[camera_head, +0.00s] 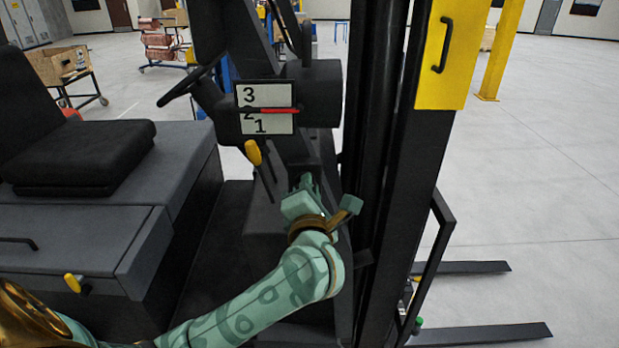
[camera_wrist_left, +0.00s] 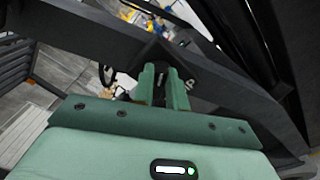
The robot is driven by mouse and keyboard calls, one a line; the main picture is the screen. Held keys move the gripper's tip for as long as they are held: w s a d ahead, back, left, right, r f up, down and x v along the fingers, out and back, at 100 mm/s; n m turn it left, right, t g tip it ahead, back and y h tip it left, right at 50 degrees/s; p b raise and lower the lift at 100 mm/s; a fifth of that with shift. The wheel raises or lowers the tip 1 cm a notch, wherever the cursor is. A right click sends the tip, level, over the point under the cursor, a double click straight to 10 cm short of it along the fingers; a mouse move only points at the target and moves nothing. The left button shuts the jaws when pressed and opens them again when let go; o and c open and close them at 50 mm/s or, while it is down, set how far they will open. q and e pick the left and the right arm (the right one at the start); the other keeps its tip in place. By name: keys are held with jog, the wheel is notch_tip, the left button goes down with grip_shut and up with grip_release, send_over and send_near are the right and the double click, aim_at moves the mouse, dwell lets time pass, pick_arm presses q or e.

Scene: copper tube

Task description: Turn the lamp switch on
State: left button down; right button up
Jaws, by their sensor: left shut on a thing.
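My left gripper (camera_head: 306,184) is at the dark front panel of a black forklift, below the gauge plate, and it also shows in the left wrist view (camera_wrist_left: 163,88). Its two green fingers are close together and shut on a small dark part, which I take to be the lamp switch (camera_wrist_left: 158,52). The fingers hide most of this part, so I cannot tell which way it is set. No lit lamp shows in either view. My right gripper is not in view.
A gauge plate (camera_head: 265,122) marked 1, 2, 3 with a red pointer and a yellow-knobbed lever (camera_head: 254,153) are just above the gripper. The steering wheel (camera_head: 190,85) and seat (camera_head: 80,158) are left. The black mast (camera_head: 385,130) stands close on the right.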

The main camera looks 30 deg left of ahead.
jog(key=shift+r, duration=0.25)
pick_arm(q)
jog(key=c, duration=1.4)
grip_release()
